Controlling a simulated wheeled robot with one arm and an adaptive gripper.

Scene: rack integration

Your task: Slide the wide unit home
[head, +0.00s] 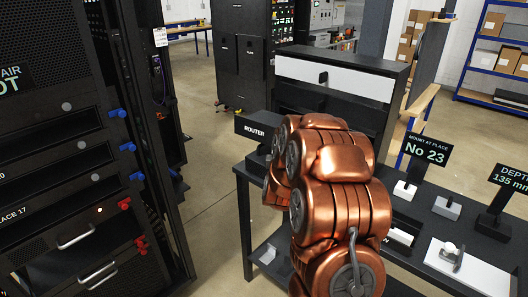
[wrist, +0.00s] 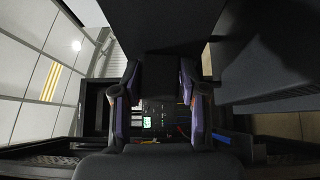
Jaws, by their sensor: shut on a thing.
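My gripper (wrist: 160,64) shows in the wrist view with two dark, purple-sided fingers. It is shut on a dark, flat-faced block (wrist: 160,24) that fills the top middle of the view. I cannot tell for sure whether this block is the wide unit. In the head view my copper arm hides the gripper and what it holds. The black rack (head: 84,160) stands at the left with several horizontal slots, blue and red tabs and silver handles. Part of a "PLACE 17" label shows at its left edge.
A dark table (head: 247,199) at the right bears signs reading "ROUTER" (head: 262,131), "No 23" (head: 427,149) and "DEPTH 135 mm" (head: 506,182), and a white plate (head: 478,276). A black cabinet with a white front panel (head: 350,82) stands behind my arm. Floor is clear between rack and table.

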